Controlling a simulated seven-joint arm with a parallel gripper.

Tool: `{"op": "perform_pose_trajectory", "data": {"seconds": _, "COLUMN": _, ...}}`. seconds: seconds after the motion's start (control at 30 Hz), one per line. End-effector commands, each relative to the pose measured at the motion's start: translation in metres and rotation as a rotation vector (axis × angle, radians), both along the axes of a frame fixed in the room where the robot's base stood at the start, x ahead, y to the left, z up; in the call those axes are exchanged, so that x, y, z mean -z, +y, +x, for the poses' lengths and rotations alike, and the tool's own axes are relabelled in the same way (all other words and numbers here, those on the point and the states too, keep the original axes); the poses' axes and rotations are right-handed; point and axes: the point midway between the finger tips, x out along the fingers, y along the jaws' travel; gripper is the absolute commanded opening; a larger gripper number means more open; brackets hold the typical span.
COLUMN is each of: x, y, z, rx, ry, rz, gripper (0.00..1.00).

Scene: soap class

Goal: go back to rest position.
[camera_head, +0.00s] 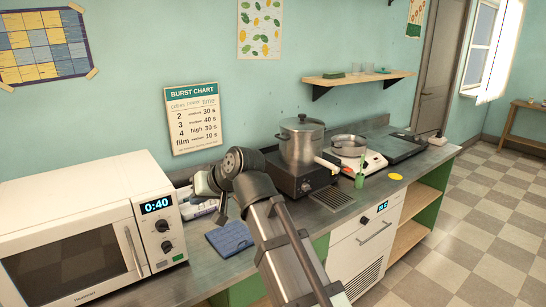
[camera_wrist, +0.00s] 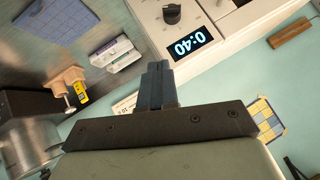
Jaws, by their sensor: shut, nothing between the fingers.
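My gripper (camera_wrist: 157,72) shows in the wrist view with its two dark fingers together and nothing between them. It is above the counter (camera_head: 205,270), near the microwave (camera_head: 85,230). In the head view my arm rises from the bottom edge and bends left at the top.
A folded blue cloth (camera_head: 230,238) and a white item (camera_head: 203,207) lie beside the microwave. A steel pot (camera_head: 302,140) stands on the dark stove to the right. A burst chart (camera_head: 193,118) hangs on the wall. The upper air is free.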

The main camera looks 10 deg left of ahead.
Motion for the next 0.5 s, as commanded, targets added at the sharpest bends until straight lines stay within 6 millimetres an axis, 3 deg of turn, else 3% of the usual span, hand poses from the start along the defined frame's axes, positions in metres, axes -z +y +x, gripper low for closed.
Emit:
{"op": "perform_pose_trajectory", "data": {"seconds": 0.17, "x": 0.010, "y": -0.018, "z": 0.007, "rx": 0.044, "ry": -0.065, "rz": -0.072, "gripper": 0.00}}
{"op": "perform_pose_trajectory", "data": {"seconds": 0.5, "x": 0.107, "y": -0.045, "z": 0.018, "rx": 0.093, "ry": -0.043, "rz": -0.235, "gripper": 0.00}}
